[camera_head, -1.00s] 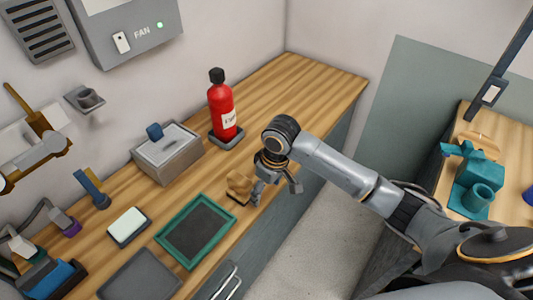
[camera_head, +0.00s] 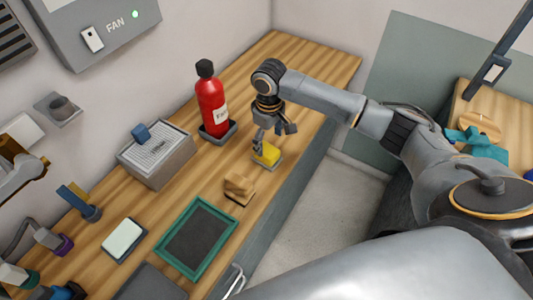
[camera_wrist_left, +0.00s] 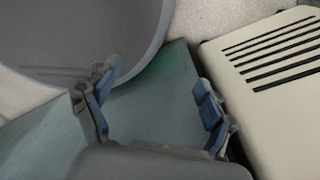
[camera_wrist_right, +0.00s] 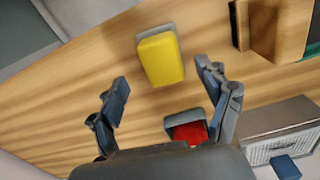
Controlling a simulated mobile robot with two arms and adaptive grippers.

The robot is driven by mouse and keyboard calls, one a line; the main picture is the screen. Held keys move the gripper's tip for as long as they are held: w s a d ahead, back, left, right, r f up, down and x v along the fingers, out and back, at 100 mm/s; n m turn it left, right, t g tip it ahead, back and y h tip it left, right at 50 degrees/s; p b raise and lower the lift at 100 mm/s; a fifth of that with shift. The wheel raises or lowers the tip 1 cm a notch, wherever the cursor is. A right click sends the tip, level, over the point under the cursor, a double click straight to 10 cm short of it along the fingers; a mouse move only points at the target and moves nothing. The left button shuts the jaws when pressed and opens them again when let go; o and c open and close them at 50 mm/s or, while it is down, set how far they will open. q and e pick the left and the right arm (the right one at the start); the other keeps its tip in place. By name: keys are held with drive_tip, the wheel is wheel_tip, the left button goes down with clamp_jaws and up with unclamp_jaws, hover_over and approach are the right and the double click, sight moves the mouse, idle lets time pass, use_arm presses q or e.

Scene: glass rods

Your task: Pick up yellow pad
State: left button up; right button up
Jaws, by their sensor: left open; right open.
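The yellow pad (camera_head: 266,153) sits on a small grey base on the wooden bench, near the bench's front edge. In the right wrist view the pad (camera_wrist_right: 160,59) lies beyond the fingertips, in line with the space between them. My right gripper (camera_head: 273,139) is open and empty above the pad; the fingers hide part of the pad in the head view. My left gripper (camera_wrist_left: 155,88) is open and empty in the left wrist view, away from the pad.
A red bottle (camera_head: 213,105) in a grey tray stands behind the right gripper. A wooden block (camera_head: 239,187) lies left of the pad, and a green-framed tray (camera_head: 201,207) beyond it. A grey box (camera_head: 157,153) stands near the wall. The bench's far right end is clear.

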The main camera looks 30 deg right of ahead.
sight(269, 151)
drive_tip(key=shift+f, duration=0.3)
wheel_tip(269, 151, down, 4)
drive_tip(key=shift+s+f+p, duration=0.1)
drive_tip(key=shift+p, duration=0.45)
drive_tip(key=shift+f, duration=0.45)
use_arm(q)
drive_tip(key=shift+w+d+r, duration=0.1)
drive_tip(key=shift+w+r, duration=0.5)
drive_tip(key=shift+w, duration=0.15)
use_arm(e)
drive_tip(key=c, duration=1.3)
